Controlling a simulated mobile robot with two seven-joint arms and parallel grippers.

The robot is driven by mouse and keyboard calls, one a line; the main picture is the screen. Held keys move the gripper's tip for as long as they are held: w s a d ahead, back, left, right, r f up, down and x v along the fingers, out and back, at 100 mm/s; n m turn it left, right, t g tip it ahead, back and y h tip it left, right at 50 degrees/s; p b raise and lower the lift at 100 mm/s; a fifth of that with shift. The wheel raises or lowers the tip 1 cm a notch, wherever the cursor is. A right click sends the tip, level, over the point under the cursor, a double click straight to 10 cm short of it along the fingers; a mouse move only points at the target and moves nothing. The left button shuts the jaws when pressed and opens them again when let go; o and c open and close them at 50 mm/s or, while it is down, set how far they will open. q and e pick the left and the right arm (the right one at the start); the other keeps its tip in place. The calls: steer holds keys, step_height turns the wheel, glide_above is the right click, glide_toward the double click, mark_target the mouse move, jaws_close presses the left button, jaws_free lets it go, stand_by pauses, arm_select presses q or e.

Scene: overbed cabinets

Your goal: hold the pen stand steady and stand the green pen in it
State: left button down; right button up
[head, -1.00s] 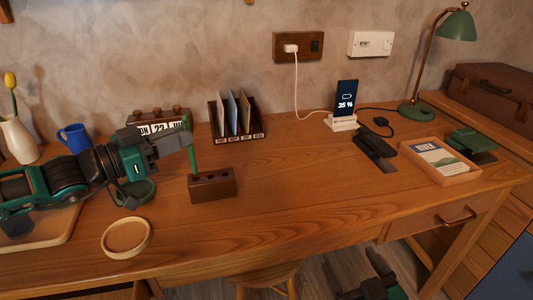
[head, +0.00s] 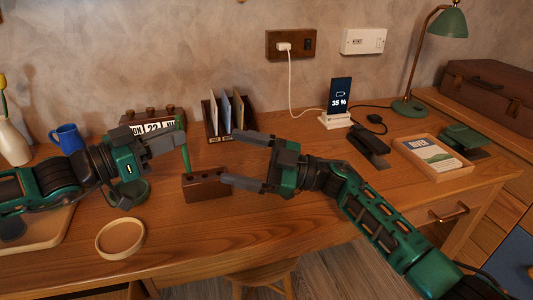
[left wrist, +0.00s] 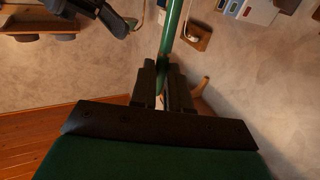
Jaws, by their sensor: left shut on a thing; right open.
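The green pen (head: 184,158) is upright in my left gripper (head: 181,143), which is shut on it. The pen also shows in the left wrist view (left wrist: 171,35), between the dark fingers (left wrist: 163,72). The pen stand (head: 206,187) is a brown block with holes on top, standing on the desk. The pen's lower end is at the stand's left end; I cannot tell whether it is inside a hole. My right gripper (head: 233,158) is open and empty. Its fingers point left, the lower one close to the stand's right end; contact cannot be told.
A round wooden dish (head: 120,238) lies front left of the stand. A letter rack (head: 222,138) and a block calendar (head: 150,118) stand behind. A phone on a dock (head: 338,100), a black stapler-like object (head: 370,145) and a book tray (head: 434,160) are to the right.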

mark_target(202, 176)
steer(key=w+d+f+m+g+h, duration=0.2)
steer(key=w+d+f+m+h, duration=0.15)
steer(key=w+h, duration=0.3)
steer(key=x, duration=0.7)
steer(key=s+x, duration=0.1)
steer(key=x, duration=0.3)
steer(key=shift+d+f, duration=0.1)
steer(key=shift+c, duration=0.2)
steer(key=c, duration=1.3)
steer(key=shift+o, duration=0.2)
steer(key=o, duration=1.2)
steer(key=shift+c, duration=0.2)
steer(key=c, duration=1.2)
